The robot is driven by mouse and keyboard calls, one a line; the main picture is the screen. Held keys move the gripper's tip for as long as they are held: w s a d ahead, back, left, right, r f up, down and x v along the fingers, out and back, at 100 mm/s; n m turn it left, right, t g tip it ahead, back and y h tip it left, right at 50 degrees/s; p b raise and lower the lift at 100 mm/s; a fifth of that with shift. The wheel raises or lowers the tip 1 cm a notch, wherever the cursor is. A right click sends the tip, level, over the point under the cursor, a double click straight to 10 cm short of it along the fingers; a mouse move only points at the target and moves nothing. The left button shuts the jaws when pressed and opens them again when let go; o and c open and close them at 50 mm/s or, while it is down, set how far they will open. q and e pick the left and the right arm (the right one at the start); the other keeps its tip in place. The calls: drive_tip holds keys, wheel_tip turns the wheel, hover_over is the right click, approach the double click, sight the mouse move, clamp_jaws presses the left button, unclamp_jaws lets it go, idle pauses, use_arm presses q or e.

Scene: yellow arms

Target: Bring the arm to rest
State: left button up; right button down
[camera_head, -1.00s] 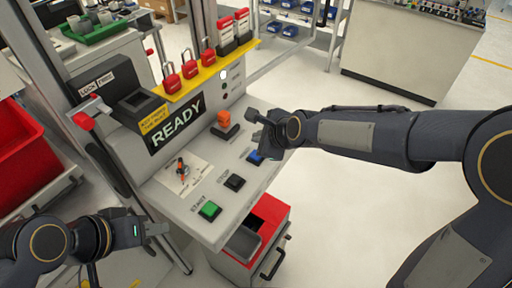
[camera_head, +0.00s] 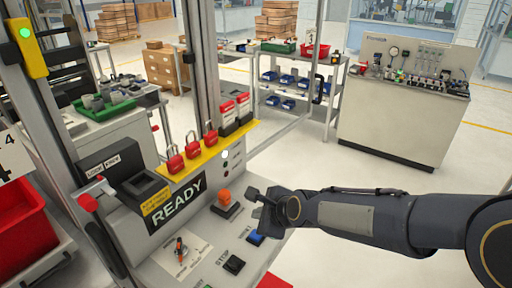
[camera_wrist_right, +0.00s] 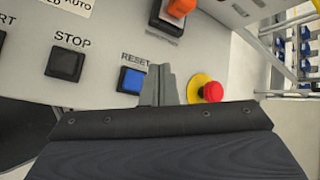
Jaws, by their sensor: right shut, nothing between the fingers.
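My right arm (camera_head: 360,215) reaches in from the right of the head view over the sloped control panel. My right gripper (camera_head: 262,210) is shut and empty, above the panel by the blue RESET button (camera_head: 255,238). In the right wrist view its closed fingers (camera_wrist_right: 159,86) stand between the blue RESET button (camera_wrist_right: 131,80) and the red emergency stop (camera_wrist_right: 211,92). It looks apart from both, but I cannot tell the exact gap to the panel. My left gripper is out of view.
The panel has a black STOP button (camera_head: 234,264), an orange switch (camera_head: 224,199) and a READY display (camera_head: 178,204). A red bin (camera_head: 22,230) stands at left. Open floor (camera_head: 375,178) lies beyond my right arm.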

drive_tip(key=s+d+r+n+g+b, duration=0.1)
drive_tip(key=s+d+r+n, duration=0.2)
drive_tip(key=s+d+n, duration=1.1)
drive_tip(key=s+d+f+n+h, duration=0.1)
drive_tip(key=s+d, duration=0.2)
drive_tip(key=s, duration=0.3)
drive_tip(key=s+d+f+n, duration=0.2)
drive_tip(key=s, duration=0.3)
drive_tip(key=shift+s+d+n+g+h, duration=0.3)
drive_tip(key=shift+s+d+h, duration=0.05)
drive_tip(key=shift+d+h, duration=0.05)
